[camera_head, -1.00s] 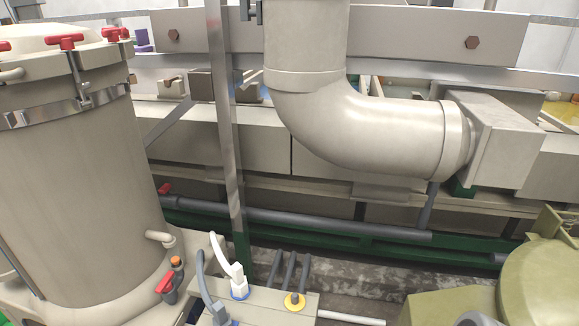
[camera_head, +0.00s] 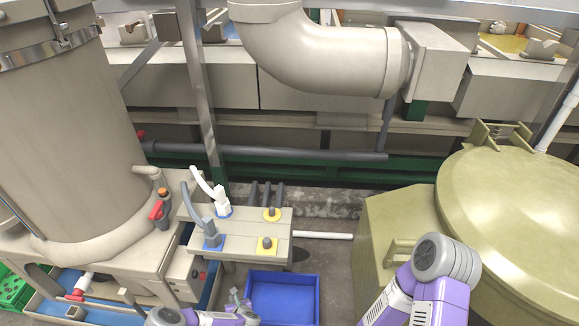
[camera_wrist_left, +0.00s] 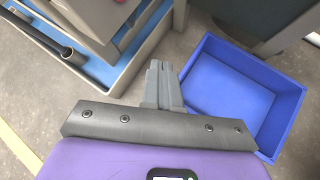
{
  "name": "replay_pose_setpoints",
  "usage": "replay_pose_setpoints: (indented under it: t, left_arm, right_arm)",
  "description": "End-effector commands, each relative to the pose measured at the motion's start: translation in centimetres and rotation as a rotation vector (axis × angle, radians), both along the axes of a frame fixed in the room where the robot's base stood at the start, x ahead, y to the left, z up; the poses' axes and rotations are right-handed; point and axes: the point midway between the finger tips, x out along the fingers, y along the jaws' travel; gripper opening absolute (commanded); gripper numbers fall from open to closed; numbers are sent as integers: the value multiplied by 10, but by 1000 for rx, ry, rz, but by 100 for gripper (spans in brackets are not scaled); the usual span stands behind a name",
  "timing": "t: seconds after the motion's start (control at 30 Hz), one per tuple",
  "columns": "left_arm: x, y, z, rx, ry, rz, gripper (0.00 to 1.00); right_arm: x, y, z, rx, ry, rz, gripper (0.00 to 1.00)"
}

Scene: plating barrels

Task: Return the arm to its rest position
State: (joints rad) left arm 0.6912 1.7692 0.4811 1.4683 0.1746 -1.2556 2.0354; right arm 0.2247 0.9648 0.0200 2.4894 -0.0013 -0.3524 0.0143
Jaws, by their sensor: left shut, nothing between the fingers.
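My left gripper (camera_head: 238,300) shows at the bottom of the head view, low beside the blue bin. In the left wrist view its fingers (camera_wrist_left: 160,85) are together with nothing between them, pointing at the bare floor just left of the bin. My right arm, white and purple, shows at the bottom right of the head view. Its gripper is not in view.
An open, empty blue bin (camera_head: 283,298) stands on the floor; it also shows in the left wrist view (camera_wrist_left: 243,93). A large beige tank (camera_head: 75,150) is at left, a small bench (camera_head: 250,222) with hoses in the middle, an olive round-lidded vessel (camera_head: 520,220) at right.

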Motion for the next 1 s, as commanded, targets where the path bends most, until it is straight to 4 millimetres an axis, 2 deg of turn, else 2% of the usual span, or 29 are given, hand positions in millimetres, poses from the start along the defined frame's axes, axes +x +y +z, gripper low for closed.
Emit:
replay_pose_setpoints:
  t: [0.03, 0.2, 0.27, 0.37, 0.5, 0.57, 0.7, 0.8, 0.9, 1.0]
  left_arm:
    - [4, -11, 13, 31, 26, -101, 0]
    - [1, -54, 49, 189, 145, -538, 0]
    - [-6, -72, 65, 272, 192, -738, 0]
    - [-28, -97, 91, 430, 262, -1087, 0]
    - [-73, -120, 127, 655, 329, -1562, 0]
    - [-96, -126, 143, 750, 343, -1760, 0]
    - [-156, -130, 181, 951, 333, -2206, 0]
    - [-194, -127, 205, 1055, 292, -2464, 0]
    - [-224, -124, 222, 1124, 239, -2649, 0]
    - [-242, -122, 233, 1162, 194, -2760, 0]
  right_arm:
    - [-1, 0, 5, 0, 1, 0, 43]
    - [-1, 0, 17, 0, 1, 0, 43]
    - [-1, 0, 23, 0, 1, 0, 43]
    - [0, 0, 32, 0, 1, 0, 43]
    - [-1, 0, 45, 0, 1, 0, 43]
    - [0, 0, 50, 0, 1, 0, 43]
    - [-1, 0, 62, 0, 1, 0, 43]
    - [-1, 0, 69, 0, 1, 0, 43]
    - [-1, 0, 73, 0, 1, 0, 43]
    - [-1, 0, 75, 0, 1, 0, 43]
